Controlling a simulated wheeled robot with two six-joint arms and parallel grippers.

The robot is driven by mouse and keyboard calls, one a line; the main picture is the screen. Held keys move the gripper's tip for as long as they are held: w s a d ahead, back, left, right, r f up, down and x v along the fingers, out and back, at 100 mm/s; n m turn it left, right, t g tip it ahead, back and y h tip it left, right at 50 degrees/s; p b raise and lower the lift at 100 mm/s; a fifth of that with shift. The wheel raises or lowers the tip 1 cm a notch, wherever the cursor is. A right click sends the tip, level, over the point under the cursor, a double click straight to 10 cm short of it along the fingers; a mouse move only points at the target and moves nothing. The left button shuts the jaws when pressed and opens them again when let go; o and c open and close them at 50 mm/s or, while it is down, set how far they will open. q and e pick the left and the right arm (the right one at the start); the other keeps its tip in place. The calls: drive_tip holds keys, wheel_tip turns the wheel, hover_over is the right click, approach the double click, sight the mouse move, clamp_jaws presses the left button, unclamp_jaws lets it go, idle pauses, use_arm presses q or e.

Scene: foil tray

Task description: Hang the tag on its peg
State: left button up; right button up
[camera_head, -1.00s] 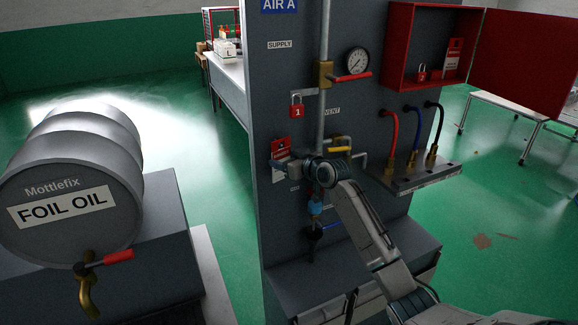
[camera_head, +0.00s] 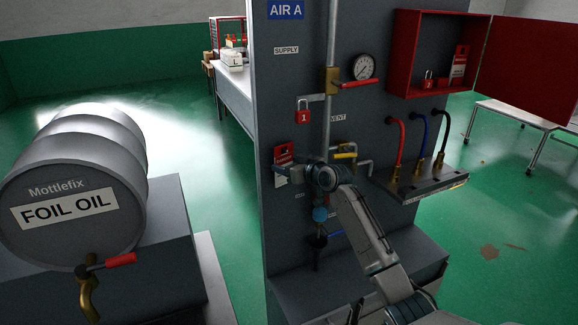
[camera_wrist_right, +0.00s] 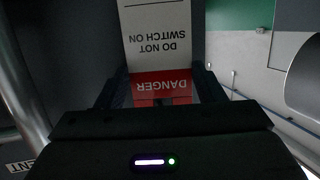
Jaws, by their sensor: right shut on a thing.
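A red and white tag (camera_head: 283,153) is at the left part of the grey panel, its red end up in the head view. My right gripper (camera_head: 294,174) is beside it, partly hidden by its own wrist. In the right wrist view the tag (camera_wrist_right: 158,38) reads DANGER, DO NOT SWITCH ON, upside down. Its red end lies between the fingers of my right gripper (camera_wrist_right: 157,90), which is shut on it. I cannot make out the peg, or whether the tag touches the panel. My left gripper is not in view.
The panel (camera_head: 285,90) carries a red padlock (camera_head: 302,117), a gauge (camera_head: 364,66), a red-handled valve (camera_head: 357,84) and a yellow-handled valve (camera_head: 345,155). A shelf (camera_head: 425,186) with hoses juts out right. An open red cabinet (camera_head: 402,52) holds another tag (camera_head: 458,62). An oil drum (camera_head: 75,190) lies left.

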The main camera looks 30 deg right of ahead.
drive_tip(key=o, duration=1.5)
drive_tip(key=shift+s, duration=0.1)
drive_tip(key=shift+s+d, duration=0.1)
drive_tip(key=shift+s, duration=0.15)
drive_tip(key=b+v, duration=0.3)
drive_tip(key=v, duration=0.7)
